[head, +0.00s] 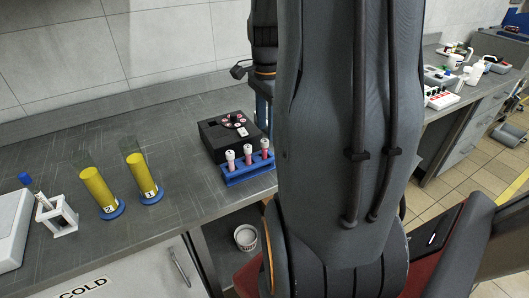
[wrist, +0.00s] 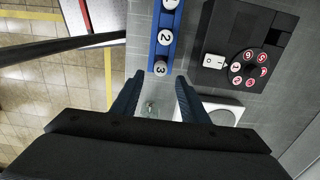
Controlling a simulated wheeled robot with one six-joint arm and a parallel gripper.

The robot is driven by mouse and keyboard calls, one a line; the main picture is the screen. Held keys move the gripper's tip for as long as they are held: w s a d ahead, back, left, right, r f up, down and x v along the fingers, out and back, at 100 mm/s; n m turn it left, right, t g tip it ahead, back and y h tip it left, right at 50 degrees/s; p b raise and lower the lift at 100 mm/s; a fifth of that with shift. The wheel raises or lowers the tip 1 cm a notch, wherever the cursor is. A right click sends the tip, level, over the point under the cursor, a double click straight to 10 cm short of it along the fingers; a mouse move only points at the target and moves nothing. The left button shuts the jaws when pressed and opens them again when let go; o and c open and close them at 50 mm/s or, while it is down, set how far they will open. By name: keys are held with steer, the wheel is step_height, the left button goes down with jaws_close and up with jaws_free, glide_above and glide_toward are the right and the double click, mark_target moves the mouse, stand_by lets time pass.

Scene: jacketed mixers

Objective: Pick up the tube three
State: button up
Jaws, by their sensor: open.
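Tube three (wrist: 160,68) shows in the wrist view as a round grey cap marked 3, at the near end of a blue rack (wrist: 153,50). Caps marked 1 and 2 stand above it in the same rack. My gripper (wrist: 159,78) is open, with its two blue fingers to either side of and just short of cap 3. Nothing is held. In the head view, the rack (head: 250,176) holds three white-capped pink tubes; the rightmost (head: 265,150) appears to be tube three. My blue fingers show partly behind my arm, just above that end.
A black device with a numbered dial (wrist: 243,65) stands close beside the rack. In the head view, two yellow-filled cylinders (head: 97,188) (head: 141,177) and a white stand (head: 57,216) are to the left. The counter between cylinders and rack is clear.

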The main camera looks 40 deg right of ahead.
mark_target(265, 140)
steer(key=shift+a+f+p, duration=0.2)
steer(key=shift+f+p, duration=0.75)
steer(key=shift+f, duration=2.2)
jaws_close()
steer(key=shift+w+r, duration=0.1)
step_height(265, 140, up, 9)
steer(key=shift+r+b, duration=0.1)
steer(key=shift+b, duration=0.9)
steer(key=shift+r+p, duration=2)
steer(key=shift+r, duration=0.6)
